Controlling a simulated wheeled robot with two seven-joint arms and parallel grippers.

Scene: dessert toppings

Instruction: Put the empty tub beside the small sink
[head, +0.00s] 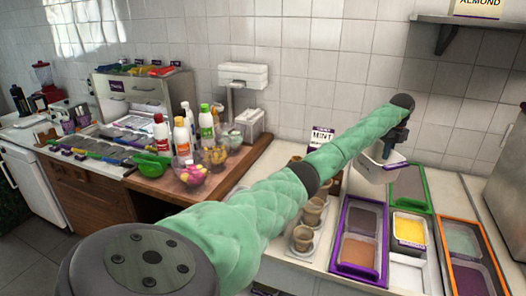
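A white tub (370,167) hangs tilted at the end of my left arm, above the back of the topping counter. My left gripper (391,147) is dark, points down and appears closed on the tub's rim. The tub's inside is mostly turned away or hidden by the gripper. My green-sleeved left arm crosses the picture from the bottom left and covers part of the counter. I cannot make out the small sink for certain. My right gripper is not in view.
The topping counter holds a purple-framed bin (337,262), a yellow-filled container (410,230), an orange-framed bin (491,262) and brown cups (303,238). A mint sign (321,137) stands behind. Bottles (206,122) and bowls (190,172) crowd the wooden counter (158,201). A shelf (470,20) hangs upper right.

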